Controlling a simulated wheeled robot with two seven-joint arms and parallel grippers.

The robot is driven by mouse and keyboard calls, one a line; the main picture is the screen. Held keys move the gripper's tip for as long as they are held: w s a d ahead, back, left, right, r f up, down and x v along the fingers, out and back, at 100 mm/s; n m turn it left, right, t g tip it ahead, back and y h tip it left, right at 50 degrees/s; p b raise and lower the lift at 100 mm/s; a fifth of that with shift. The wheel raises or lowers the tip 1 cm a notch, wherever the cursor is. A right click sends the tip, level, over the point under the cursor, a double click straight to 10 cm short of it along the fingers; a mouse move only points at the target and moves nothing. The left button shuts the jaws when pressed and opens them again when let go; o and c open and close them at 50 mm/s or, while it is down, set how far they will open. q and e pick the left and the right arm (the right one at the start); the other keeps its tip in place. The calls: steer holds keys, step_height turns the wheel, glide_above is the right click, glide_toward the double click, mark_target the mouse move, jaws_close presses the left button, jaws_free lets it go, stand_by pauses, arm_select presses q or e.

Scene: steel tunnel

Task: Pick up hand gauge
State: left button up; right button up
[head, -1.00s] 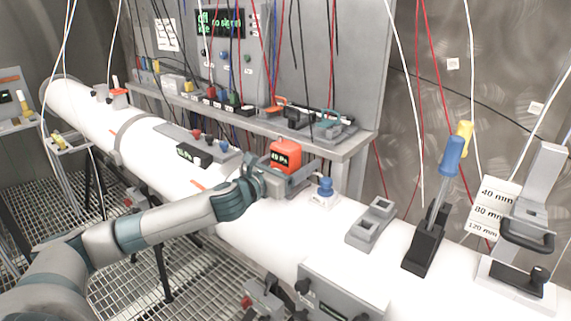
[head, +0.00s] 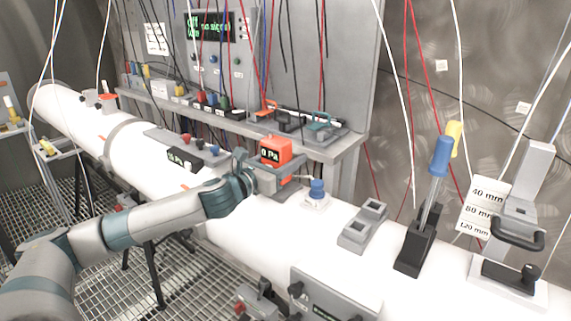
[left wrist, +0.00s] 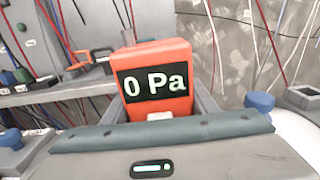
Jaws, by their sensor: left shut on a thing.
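The hand gauge (head: 276,150) is an orange box with a dark display on the white pipe. In the left wrist view the gauge (left wrist: 155,80) shows upright, and its display reads "0 Pa". My left gripper (head: 277,177) is shut on the gauge, with a grey finger on either side of it. The gauge's lower part is hidden behind the gripper. Whether its base touches the pipe I cannot tell. My right gripper is not in view.
A blue-capped fitting (head: 317,190) stands close right of the gauge. A shelf (head: 330,148) with clamps runs behind. Cables hang above.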

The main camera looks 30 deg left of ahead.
arm_select(q)
step_height(320, 180, up, 3)
steer(key=shift+f, duration=0.2)
steer(key=d+r+b, duration=0.1)
steer(key=d+r, duration=0.2)
steer(key=d, duration=0.2)
steer(key=w+d+r, duration=0.1)
steer(key=d+r, duration=0.2)
steer(key=d, duration=0.3)
steer(key=shift+w+d+r+b, duration=0.2)
steer(key=shift+d+r+b, duration=0.1)
steer(key=shift+b, duration=0.05)
